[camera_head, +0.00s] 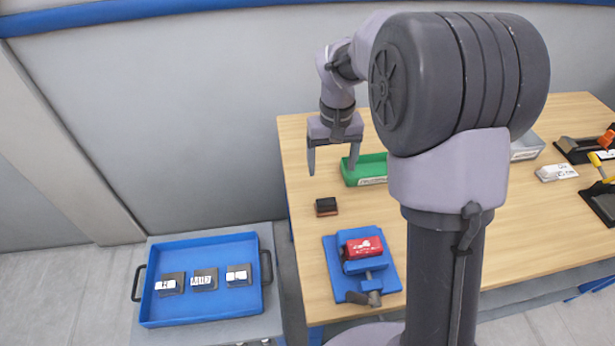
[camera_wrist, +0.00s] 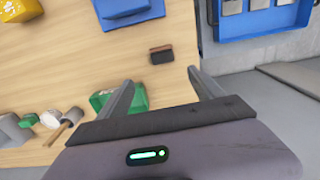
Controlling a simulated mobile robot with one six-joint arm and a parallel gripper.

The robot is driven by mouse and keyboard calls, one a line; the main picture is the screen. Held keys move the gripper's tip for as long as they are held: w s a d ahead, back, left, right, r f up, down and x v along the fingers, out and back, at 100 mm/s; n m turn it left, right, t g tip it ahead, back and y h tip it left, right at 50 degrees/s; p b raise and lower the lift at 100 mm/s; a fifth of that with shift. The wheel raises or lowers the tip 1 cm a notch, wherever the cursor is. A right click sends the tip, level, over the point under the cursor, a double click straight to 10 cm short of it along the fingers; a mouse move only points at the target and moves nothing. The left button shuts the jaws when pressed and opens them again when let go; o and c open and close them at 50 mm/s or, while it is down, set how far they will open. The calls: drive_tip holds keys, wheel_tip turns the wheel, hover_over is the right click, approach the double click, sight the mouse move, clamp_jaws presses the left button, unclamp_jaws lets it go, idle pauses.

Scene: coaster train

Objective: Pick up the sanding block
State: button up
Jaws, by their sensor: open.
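The sanding block (camera_head: 326,206) is a small dark block with a brown lower edge. It lies on the wooden table near its left edge. My gripper (camera_head: 332,168) is open and empty, held above the table and behind the block in the head view. In the wrist view the block (camera_wrist: 161,55) shows whole, beyond the open fingertips of my gripper (camera_wrist: 160,80) and roughly centred between them. Nothing touches the block.
A blue vise (camera_head: 362,268) holding a red block (camera_head: 364,247) stands in front of the sanding block. A green bin (camera_head: 367,169) is behind it to the right. A blue tray (camera_head: 203,312) with several labelled pieces sits left of the table (camera_head: 306,300). Tools lie far right.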

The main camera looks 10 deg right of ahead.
drive_tip(key=b, duration=0.4)
approach(326, 201)
drive_tip(key=f, duration=0.5)
drive_tip(key=shift+s+d, duration=0.2)
drive_tip(key=shift+d, duration=0.15)
drive_tip(key=f, duration=0.1)
drive_tip(key=f+b, duration=0.1)
drive_tip(key=f, duration=0.1)
drive_tip(key=f+b, duration=0.1)
drive_tip(key=f, duration=0.1)
drive_tip(key=shift+w+a+f, duration=0.2)
drive_tip(key=shift+w+a, duration=0.05)
drive_tip(key=shift+a, duration=0.05)
drive_tip(key=shift+r, duration=0.15)
drive_tip(key=c, duration=1.4)
